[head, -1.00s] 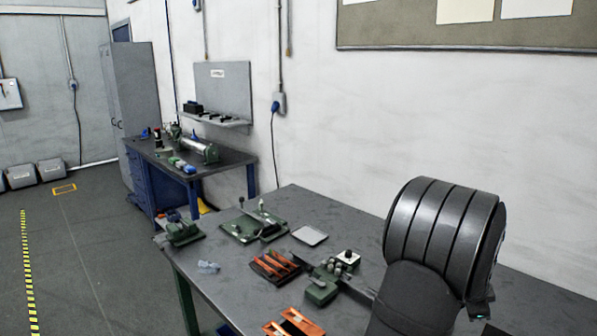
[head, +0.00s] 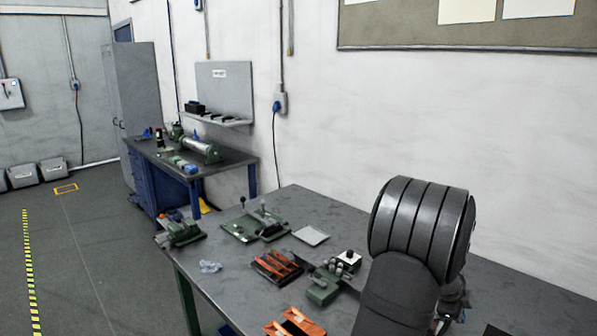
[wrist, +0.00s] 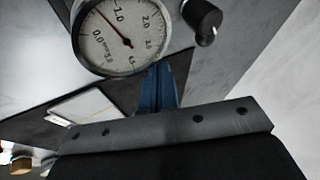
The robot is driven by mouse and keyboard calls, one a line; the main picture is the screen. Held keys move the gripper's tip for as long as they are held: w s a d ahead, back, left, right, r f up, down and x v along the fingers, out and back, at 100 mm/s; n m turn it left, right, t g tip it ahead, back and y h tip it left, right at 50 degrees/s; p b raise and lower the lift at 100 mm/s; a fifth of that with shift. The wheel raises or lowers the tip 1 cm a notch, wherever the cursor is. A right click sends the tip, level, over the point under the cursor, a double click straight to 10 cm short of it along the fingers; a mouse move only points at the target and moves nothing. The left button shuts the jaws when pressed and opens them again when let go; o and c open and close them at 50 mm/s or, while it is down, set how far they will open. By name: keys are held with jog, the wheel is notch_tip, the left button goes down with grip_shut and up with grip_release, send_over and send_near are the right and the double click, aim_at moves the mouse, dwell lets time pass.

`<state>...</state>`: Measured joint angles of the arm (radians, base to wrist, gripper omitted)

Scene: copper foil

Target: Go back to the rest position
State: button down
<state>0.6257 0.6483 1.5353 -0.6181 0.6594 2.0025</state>
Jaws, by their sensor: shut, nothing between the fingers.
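My gripper (wrist: 158,88) shows in the wrist view as narrow blue fingers, closed together with nothing between them. They stand above the grey table top and touch no object that I can see. In the head view my dark, ribbed arm rises at the right over the workbench (head: 225,270), and the gripper is hidden behind it or too small to make out.
On the workbench are an orange-barred tray (head: 277,266), a green device (head: 322,288), a green fixture (head: 255,225) and a pale square plate (head: 311,236). A round dial (wrist: 122,38) and a black knob (wrist: 202,20) appear close in the wrist view.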

jog(key=a+m, duration=0.1)
jog(key=m+g, duration=0.1)
jog(key=shift+a+m, duration=0.35)
jog(key=shift+m, duration=0.05)
jog(key=shift+s+a+r+g, duration=0.15)
jog(key=shift+s+a+r, duration=0.15)
jog(key=shift+s+a, duration=0.2)
jog(key=shift+s+a+r+g, duration=0.15)
jog(key=shift+s+a+r, duration=0.2)
jog(key=shift+a, duration=0.25)
